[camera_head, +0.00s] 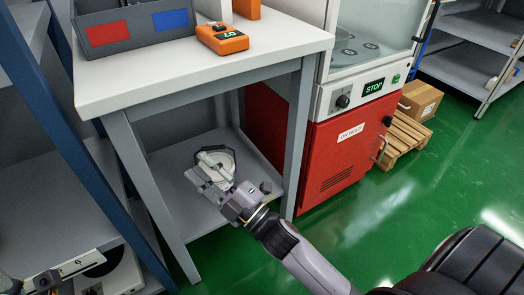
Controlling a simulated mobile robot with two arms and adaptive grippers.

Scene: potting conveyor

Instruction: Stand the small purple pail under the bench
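My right gripper (212,172) reaches in under the white-topped bench (205,62), just above its grey lower shelf (182,205). A pale round thing with a thin dark curved rim or handle (232,152) shows at its fingers. The gripper covers much of this thing, so I cannot tell whether it is the small pail, or whether it is held or only beside the fingers. No clearly purple pail shows. Only a dark piece at the bottom left corner may belong to my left arm; its fingers cannot be made out.
On the bench top are a grey bin (125,38) with red and blue panels and an orange device (222,39). Bench legs flank the shelf opening. A red cabinet (345,150) stands to the right. A blue-framed rack (65,125) is left.

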